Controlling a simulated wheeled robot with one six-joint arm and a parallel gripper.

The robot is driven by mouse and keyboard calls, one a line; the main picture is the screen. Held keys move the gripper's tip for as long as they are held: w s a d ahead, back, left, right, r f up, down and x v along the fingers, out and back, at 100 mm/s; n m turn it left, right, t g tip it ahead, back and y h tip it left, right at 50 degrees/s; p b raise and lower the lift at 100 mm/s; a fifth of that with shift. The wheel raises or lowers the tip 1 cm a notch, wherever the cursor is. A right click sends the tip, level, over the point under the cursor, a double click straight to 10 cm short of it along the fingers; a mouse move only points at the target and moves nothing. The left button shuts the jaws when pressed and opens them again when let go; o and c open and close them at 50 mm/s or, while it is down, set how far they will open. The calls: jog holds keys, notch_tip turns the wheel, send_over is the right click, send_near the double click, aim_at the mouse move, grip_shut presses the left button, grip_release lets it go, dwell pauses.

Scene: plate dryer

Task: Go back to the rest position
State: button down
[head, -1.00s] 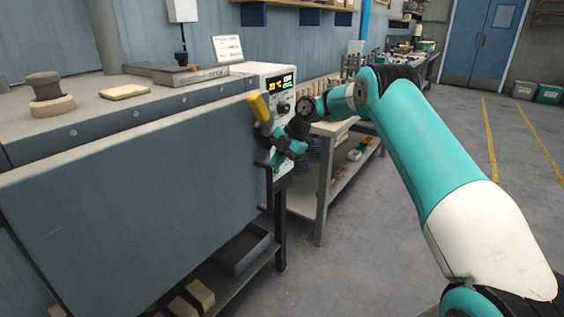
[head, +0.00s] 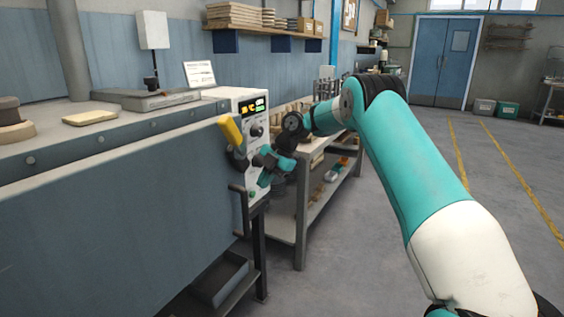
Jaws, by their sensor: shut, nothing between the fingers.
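My gripper (head: 266,179) is shut and empty in the head view. It is beside the front right corner of the plate dryer (head: 110,210), in front of the white control panel (head: 250,118) with its lit display. A yellow handle (head: 231,130) stands tilted at that corner, just left of and above my gripper. A gap between the handle and my gripper's body is hard to judge. My arm reaches in from the right, bent at the elbow.
A workbench with a lower shelf (head: 325,205) stands behind my gripper. A dark tray (head: 220,283) sits under the dryer. The grey floor (head: 400,240) to the right is open, with yellow lines. A blue double door (head: 442,60) is at the back.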

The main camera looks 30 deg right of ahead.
jog(key=w+p+v, duration=0.1)
jog(key=p+v, duration=0.3)
jog(key=v, duration=0.5)
jog(key=s+a+r+m+g+p, duration=0.1)
jog(key=s+a+r+m, duration=0.3)
jog(key=s+a+r, duration=0.5)
jog(key=s+a+r+m, duration=0.3)
jog(key=s+a+m, duration=0.3)
jog(key=a, duration=0.7)
jog(key=s+a+f+m, duration=0.1)
jog(key=s+m, duration=0.1)
jog(key=s, duration=0.6)
jog(key=s+a+f+m+h, duration=0.1)
jog(key=s+m, duration=0.1)
jog(key=s, duration=0.6)
jog(key=s+a+f+m+p, duration=0.1)
jog(key=s+m, duration=0.1)
jog(key=s, duration=0.7)
jog(key=shift+f+m+g+h, duration=0.3)
jog(key=shift+f+g+h, duration=0.1)
